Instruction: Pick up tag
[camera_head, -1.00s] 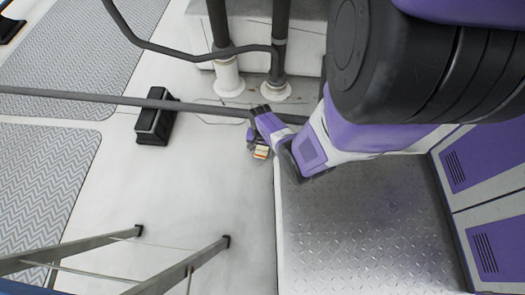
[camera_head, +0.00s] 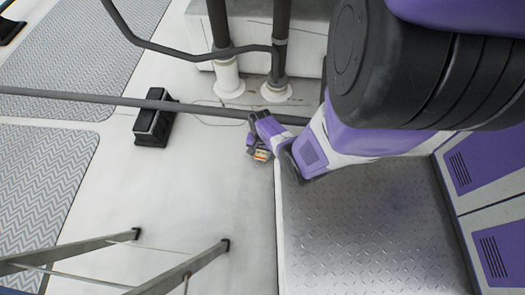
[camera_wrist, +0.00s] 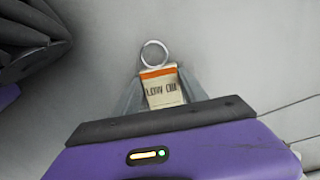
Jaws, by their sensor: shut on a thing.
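The tag (camera_wrist: 163,88) is a small cream card with an orange band, dark lettering and a metal ring at its top. In the wrist view it sits between the two fingers of my gripper (camera_wrist: 160,95), which is shut on it. In the head view the tag (camera_head: 262,155) shows as a small orange and pale patch at the tip of my gripper (camera_head: 257,150). It is above the pale roof floor, left of the metal plate's edge. How far it is off the floor I cannot tell.
A ribbed metal plate (camera_head: 360,230) lies at the right, beside purple cabinets (camera_head: 495,255). A dark pipe (camera_head: 100,97) crosses on a black block (camera_head: 155,122). Two upright pipes (camera_head: 278,60) stand at the back. Ladder legs (camera_head: 185,268) are at the lower left.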

